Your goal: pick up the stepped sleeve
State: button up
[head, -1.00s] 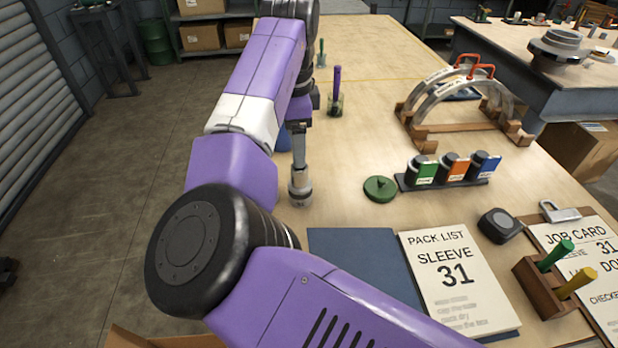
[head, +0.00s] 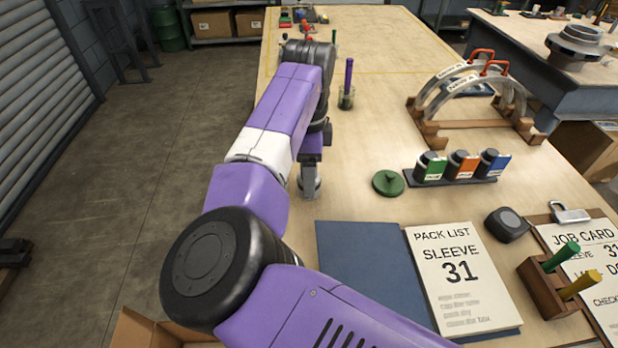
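The stepped sleeve (head: 310,188) is a small grey metal cylinder with a wider base. It stands upright on the workbench, left of the green knobbed disc, in the head view. My gripper (head: 310,167) is directly at the top of the sleeve, pointing down. My purple and white arm hides part of its left side. The fingers are small and merge with the sleeve's upper part, so I cannot tell whether they are open or closed on it.
A green knobbed disc (head: 388,183) and a rack of labelled jars (head: 450,178) stand to the right. A clear pot with a purple rod (head: 347,98) stands behind. A blue folder (head: 365,265) and pack list (head: 462,280) lie in front. The bench's left edge is close.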

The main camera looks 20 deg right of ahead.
jog(key=shift+f, duration=0.1)
jog(key=shift+c, duration=0.2)
grip_shut()
